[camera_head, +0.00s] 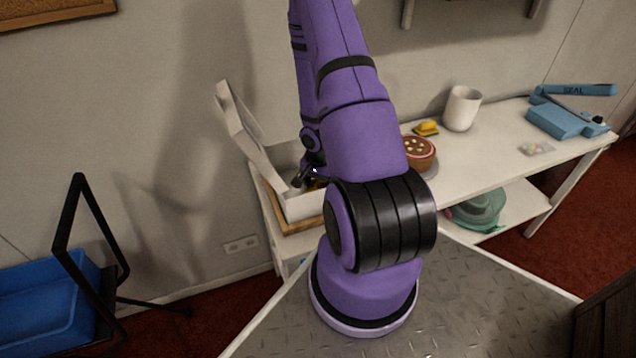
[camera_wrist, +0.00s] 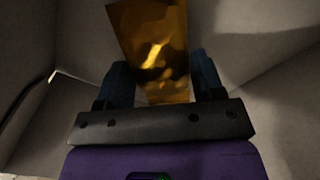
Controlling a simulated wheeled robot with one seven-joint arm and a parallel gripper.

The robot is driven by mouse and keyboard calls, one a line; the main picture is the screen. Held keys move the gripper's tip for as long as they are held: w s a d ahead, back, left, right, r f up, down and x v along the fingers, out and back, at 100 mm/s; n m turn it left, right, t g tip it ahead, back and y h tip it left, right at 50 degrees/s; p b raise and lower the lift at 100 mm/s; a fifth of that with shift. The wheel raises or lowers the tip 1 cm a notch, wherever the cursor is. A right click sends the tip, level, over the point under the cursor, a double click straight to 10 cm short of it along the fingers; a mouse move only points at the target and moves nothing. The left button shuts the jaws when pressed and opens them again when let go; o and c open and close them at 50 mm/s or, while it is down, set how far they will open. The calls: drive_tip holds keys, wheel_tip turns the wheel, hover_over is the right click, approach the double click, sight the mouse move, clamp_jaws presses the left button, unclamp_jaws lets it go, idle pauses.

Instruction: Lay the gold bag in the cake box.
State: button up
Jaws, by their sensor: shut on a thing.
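The gold bag (camera_wrist: 155,45) is between the fingers of my gripper (camera_wrist: 160,82) in the wrist view. My gripper is shut on it. Pale walls of the white cake box (camera_wrist: 45,120) surround the bag and fingers there. In the head view the cake box (camera_head: 296,206) stands open at the left end of the white table, its lid raised at the left. My gripper (camera_head: 308,182) is down inside the box opening, partly hidden by my arm. Only a small gold patch of the bag (camera_head: 316,184) shows there. I cannot tell whether the bag touches the box floor.
A decorated cake (camera_head: 419,152) sits right of my arm, with a yellow object (camera_head: 426,128) and a white cup (camera_head: 462,108) behind it. A blue sealer (camera_head: 565,120) is at the table's right end. A blue bin (camera_head: 45,300) stands at lower left.

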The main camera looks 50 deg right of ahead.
drive_tip(key=shift+f, duration=0.6)
drive_tip(key=o, duration=1)
drive_tip(key=shift+r, duration=0.1)
drive_tip(key=w+a+r+n+t+h, duration=0.15)
drive_tip(key=a+r, duration=0.25)
drive_tip(key=r, duration=0.8)
drive_tip(key=w+a+r+n, duration=0.1)
drive_tip(key=a+r+n, duration=0.2)
drive_tip(key=r, duration=0.8)
drive_tip(key=w+a+r+n+h, duration=0.15)
drive_tip(key=a+r, duration=0.25)
drive_tip(key=r, duration=0.8)
drive_tip(key=s+a+r+n+t+y, duration=0.1)
drive_tip(key=s+a+r+n, duration=0.2)
drive_tip(key=s+a+r, duration=0.1)
drive_tip(key=s+a+r+n+t+y, duration=0.1)
drive_tip(key=s+a+r+n, duration=0.2)
drive_tip(key=s+a+r, duration=0.2)
drive_tip(key=s+a+r+n+t+y, duration=0.1)
drive_tip(key=s+a+r+n, duration=0.2)
drive_tip(key=a+r, duration=0.3)
drive_tip(key=shift+s+a+r+t, duration=0.1)
drive_tip(key=shift+s+a+t, duration=0.1)
drive_tip(key=shift+s, duration=0.25)
drive_tip(key=shift+s+a+r+t, duration=0.1)
drive_tip(key=shift+s+a+t, duration=0.1)
drive_tip(key=shift+s, duration=0.25)
